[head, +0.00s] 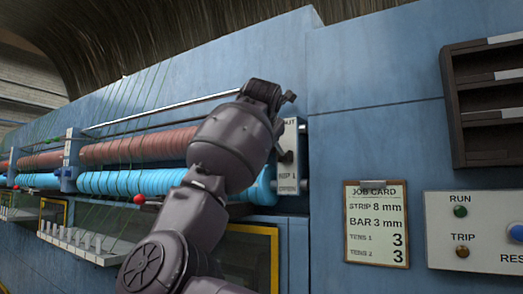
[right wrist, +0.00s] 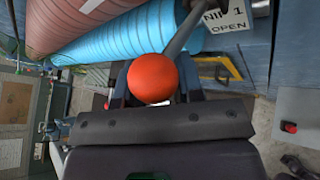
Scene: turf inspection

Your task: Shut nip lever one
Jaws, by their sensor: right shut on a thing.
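The red ball knob (right wrist: 152,79) of nip lever one sits between the fingers of my right gripper (right wrist: 150,92) in the right wrist view, which is shut on it. The grey lever rod (right wrist: 183,32) runs from the knob up toward the white label plate (right wrist: 228,15), which reads NIP 1 and OPEN. In the head view that plate (head: 290,172) stands at the right end of the rollers, with a dark pivot (head: 286,157) on it. My right arm hides the knob and jaw tips there. My left gripper is out of view.
Red rollers (head: 140,145) and blue rollers (head: 125,183) run left from the plate. Other red knobs (head: 139,199) show further left. A job card (head: 376,223), a control panel (head: 480,232) and a dark rack (head: 485,105) are on the right. The blue wall between is clear.

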